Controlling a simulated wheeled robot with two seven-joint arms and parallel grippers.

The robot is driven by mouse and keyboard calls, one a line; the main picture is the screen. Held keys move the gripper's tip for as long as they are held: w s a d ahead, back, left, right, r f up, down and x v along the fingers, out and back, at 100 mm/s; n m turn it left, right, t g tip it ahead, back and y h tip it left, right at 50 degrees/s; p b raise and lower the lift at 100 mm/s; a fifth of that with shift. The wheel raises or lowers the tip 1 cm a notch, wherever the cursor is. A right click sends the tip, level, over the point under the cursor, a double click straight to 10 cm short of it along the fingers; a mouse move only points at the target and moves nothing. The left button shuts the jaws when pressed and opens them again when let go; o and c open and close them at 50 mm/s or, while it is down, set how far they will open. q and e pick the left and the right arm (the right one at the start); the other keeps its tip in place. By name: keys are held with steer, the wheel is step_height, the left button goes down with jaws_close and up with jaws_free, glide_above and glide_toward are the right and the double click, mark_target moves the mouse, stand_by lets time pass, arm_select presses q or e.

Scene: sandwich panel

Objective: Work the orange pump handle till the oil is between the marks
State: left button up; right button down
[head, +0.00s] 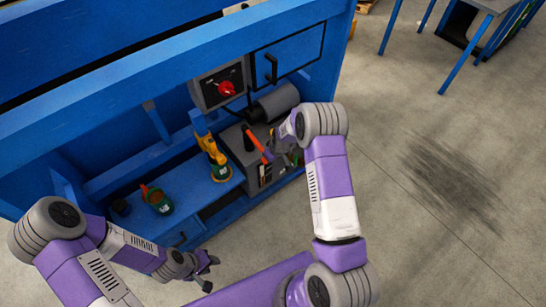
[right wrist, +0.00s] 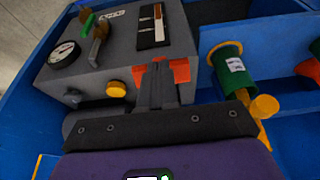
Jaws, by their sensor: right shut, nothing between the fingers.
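The orange pump handle (head: 256,142) rises at a slant from the front of the grey pump unit (right wrist: 110,50). My right gripper (head: 280,146) is beside the handle in the head view. In the right wrist view my right gripper (right wrist: 158,72) is shut, with orange parts (right wrist: 180,69) showing on both sides behind its fingers. I see nothing held between them. The dark sight window (right wrist: 153,28) on the unit has a brown strip and a white mark; I cannot tell the oil level exactly. My left gripper (head: 206,272) is open and empty, low in front of the bench.
A red switch (head: 226,88) sits behind. A dial (right wrist: 62,52) and yellow knob (right wrist: 117,89) are on the unit.

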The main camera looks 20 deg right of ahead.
steer(key=shift+s+d+f, duration=0.1)
steer(key=shift+s+f, duration=0.4)
steer(key=shift+s, duration=0.2)
steer(key=s+p+v, duration=0.2)
steer(key=p+v, duration=0.4)
steer(key=v, duration=0.7)
steer(key=shift+s+d, duration=0.3)
steer(key=shift+d, duration=0.1)
steer(key=shift+f, duration=0.1)
